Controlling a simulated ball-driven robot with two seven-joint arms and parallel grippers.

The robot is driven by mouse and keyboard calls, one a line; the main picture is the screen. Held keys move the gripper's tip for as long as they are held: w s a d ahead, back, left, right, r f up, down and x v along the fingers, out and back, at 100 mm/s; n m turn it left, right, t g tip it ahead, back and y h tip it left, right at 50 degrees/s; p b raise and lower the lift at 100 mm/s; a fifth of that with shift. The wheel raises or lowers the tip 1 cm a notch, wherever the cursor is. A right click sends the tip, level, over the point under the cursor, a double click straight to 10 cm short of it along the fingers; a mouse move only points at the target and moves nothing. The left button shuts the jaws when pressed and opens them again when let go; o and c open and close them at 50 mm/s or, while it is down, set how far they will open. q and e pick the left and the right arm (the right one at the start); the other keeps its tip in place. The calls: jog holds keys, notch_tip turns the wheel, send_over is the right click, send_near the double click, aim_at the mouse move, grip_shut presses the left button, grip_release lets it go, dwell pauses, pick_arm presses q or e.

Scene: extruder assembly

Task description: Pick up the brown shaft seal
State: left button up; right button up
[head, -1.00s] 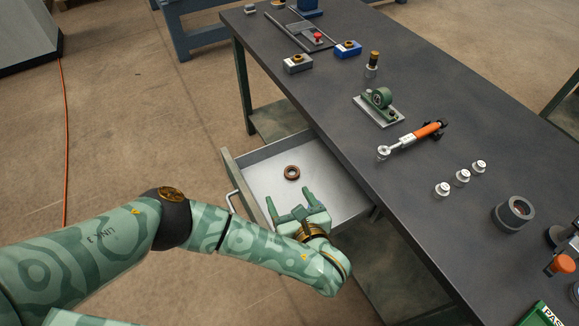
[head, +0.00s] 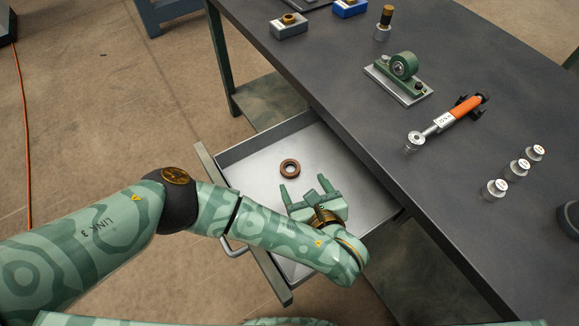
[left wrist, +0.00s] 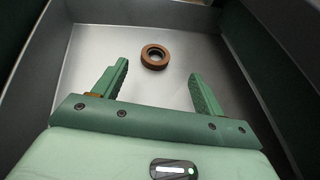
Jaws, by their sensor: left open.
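The brown shaft seal (head: 290,168) is a small ring with a dark inner rim, lying flat on the floor of the open drawer (head: 250,172). My left gripper (head: 303,184) is open and empty over the drawer, with its fingers pointing toward the seal and a little short of it. In the left wrist view the seal (left wrist: 155,57) lies just beyond the fingertips (left wrist: 158,68), roughly centred between them. Nothing hides it. My right gripper does not show.
The dark bench (head: 345,100) stands to the right, carrying a green bearing block (head: 403,66), an orange-handled tool (head: 465,108), several white-topped cylinders (head: 516,169) and a grey block (head: 288,27). The rest of the drawer floor looks clear.

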aim_at(291, 169)
pick_arm(q)
jog(key=b+x, duration=0.1)
jog(key=x, duration=0.2)
jog(key=shift+w+a+f+b, duration=0.1)
jog(key=shift+w+f+b, duration=0.1)
jog(key=shift+f+b, duration=0.15)
jog(key=b+x, duration=0.4)
jog(key=shift+w+a+f, duration=0.1)
jog(key=shift+a+f, duration=0.15)
jog(key=shift+f, duration=0.1)
jog(key=shift+w+r, duration=0.1)
jog(key=shift+w, duration=0.05)
jog(key=shift+r, duration=0.2)
jog(key=c, duration=1.1)
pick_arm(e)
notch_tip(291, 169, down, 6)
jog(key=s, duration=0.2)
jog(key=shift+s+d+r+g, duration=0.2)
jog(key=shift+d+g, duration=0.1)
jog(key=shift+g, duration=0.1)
